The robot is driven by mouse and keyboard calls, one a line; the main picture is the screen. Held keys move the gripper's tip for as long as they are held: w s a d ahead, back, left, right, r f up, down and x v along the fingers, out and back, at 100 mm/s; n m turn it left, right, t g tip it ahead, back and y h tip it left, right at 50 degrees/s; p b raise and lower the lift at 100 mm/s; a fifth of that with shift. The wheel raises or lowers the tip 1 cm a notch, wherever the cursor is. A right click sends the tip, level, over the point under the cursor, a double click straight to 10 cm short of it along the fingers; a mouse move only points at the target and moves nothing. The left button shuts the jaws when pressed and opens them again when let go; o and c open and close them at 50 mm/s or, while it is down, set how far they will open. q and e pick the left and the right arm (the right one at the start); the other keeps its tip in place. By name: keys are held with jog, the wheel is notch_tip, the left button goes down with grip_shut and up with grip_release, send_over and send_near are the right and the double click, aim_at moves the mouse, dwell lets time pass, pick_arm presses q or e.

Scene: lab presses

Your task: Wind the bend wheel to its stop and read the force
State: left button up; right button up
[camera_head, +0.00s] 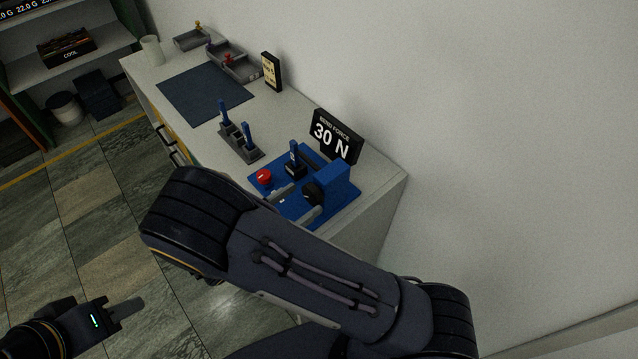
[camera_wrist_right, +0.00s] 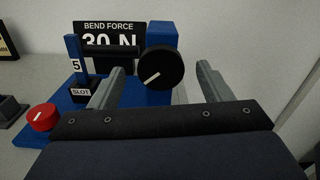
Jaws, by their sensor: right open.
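The blue bend press (camera_head: 335,185) stands at the bench's near end. Its black round wheel (camera_wrist_right: 161,67) has a slanted white mark and faces my right wrist camera. A red knob (camera_head: 264,176) with a white mark sits at the press's left; it also shows in the wrist view (camera_wrist_right: 42,117). A blue test piece labelled 5 (camera_wrist_right: 75,57) stands upright in the box marked SLOT (camera_wrist_right: 81,91). The black sign (camera_head: 333,136) reads BEND FORCE 30 N. My right gripper (camera_head: 298,203) is open, its fingers either side of the wheel in view; contact is unclear. My left gripper (camera_head: 125,308) is low at left, over the floor.
A grey rack (camera_head: 240,143) with two blue pieces stands left of the press. Beyond are a dark mat (camera_head: 205,92), a small sign (camera_head: 271,71) and grey trays (camera_head: 233,64). The wall (camera_head: 500,120) is close on the right.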

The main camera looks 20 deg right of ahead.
aim_at(309, 196)
jog(key=p+x, duration=0.1)
jog(key=x, duration=0.3)
jog(key=shift+d, duration=0.15)
jog(key=shift+w+d, duration=0.2)
jog(key=shift+d, duration=0.3)
jog(key=c, duration=0.9)
jog(key=shift+f+m+b, duration=0.3)
jog(key=shift+m+b, duration=0.6)
jog(key=shift+b, duration=0.1)
jog(key=shift+c, duration=0.4)
jog(key=shift+r+m, duration=0.1)
jog(key=shift+m, duration=0.3)
jog(key=shift+r, duration=0.2)
